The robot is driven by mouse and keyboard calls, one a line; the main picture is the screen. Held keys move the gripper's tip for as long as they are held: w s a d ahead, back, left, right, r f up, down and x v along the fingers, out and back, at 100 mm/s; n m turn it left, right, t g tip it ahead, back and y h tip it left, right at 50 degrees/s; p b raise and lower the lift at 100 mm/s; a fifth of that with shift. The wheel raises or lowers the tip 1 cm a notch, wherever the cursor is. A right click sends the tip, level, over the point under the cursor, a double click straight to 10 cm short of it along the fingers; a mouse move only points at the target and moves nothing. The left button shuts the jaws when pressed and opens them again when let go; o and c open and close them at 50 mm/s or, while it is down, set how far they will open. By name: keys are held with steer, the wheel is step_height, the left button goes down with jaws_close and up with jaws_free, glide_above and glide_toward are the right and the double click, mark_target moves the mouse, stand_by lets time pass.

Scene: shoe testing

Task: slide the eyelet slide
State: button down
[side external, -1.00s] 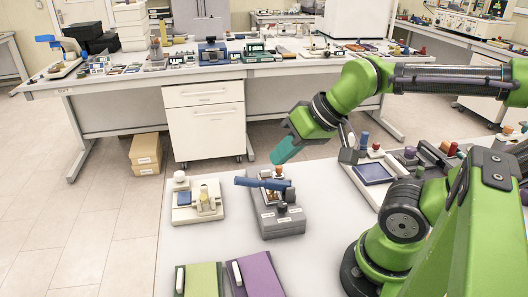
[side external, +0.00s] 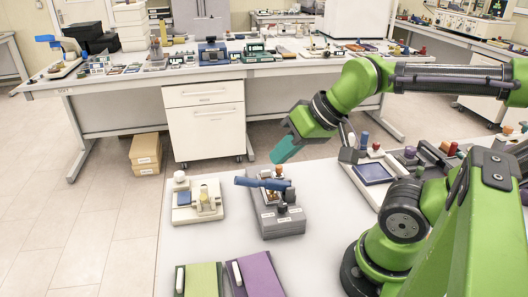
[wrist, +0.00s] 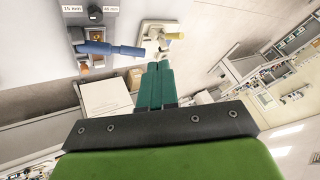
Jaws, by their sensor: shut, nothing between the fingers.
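A grey fixture (side external: 283,224) with small white labels stands on the near table. A blue handle (side external: 262,183) lies across its top, beside orange-brown and dark knobs. I cannot tell which part is the eyelet slide. In the wrist view, the fixture's labelled top (wrist: 91,21) is at the upper left, with the blue handle (wrist: 110,49) pointing right. My gripper (side external: 278,158) has teal fingers and hangs tilted above and behind the fixture, apart from it. In the wrist view, the fingers (wrist: 159,66) are together and empty.
A cream fixture (side external: 197,216) with a yellow part stands left of the grey one. Green (side external: 203,279) and purple (side external: 259,275) panels lie at the front. A blue-topped tray (side external: 373,173) and several coloured knobs are to the right. White table is bare between them.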

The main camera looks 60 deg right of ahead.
stand_by(0.4)
steer(key=c, duration=1.7)
jaws_free()
steer(key=shift+o, duration=1.1)
steer(key=shift+w+f, duration=0.1)
steer(key=shift+f, duration=0.2)
steer(key=o, duration=0.5)
steer(key=w+d, duration=0.1)
steer(key=w+d+f+m+g, duration=0.1)
steer(key=shift+w+d, duration=0.1)
steer(key=shift+w, duration=0.25)
steer(key=w+d+f+m+g, duration=0.1)
steer(key=w+d+m+g, duration=0.2)
steer(key=w+d+m, duration=0.2)
steer(key=w+d, duration=0.1)
steer(key=d, duration=0.1)
steer(key=shift+d+m+h, duration=0.3)
steer(key=shift+d+h, duration=0.1)
steer(key=w+d+m+g+h, duration=0.1)
steer(key=w+d+m+g, duration=0.3)
steer(key=d+m, duration=0.65)
steer(key=shift+m+t, duration=0.25)
steer(key=shift+t, duration=0.05)
steer(key=f, duration=1.1)
steer(key=s+f, duration=0.1)
steer(key=f, duration=0.4)
steer(key=shift+a+f, duration=0.3)
steer(key=shift+f, duration=0.05)
steer(key=shift+c, duration=0.4)
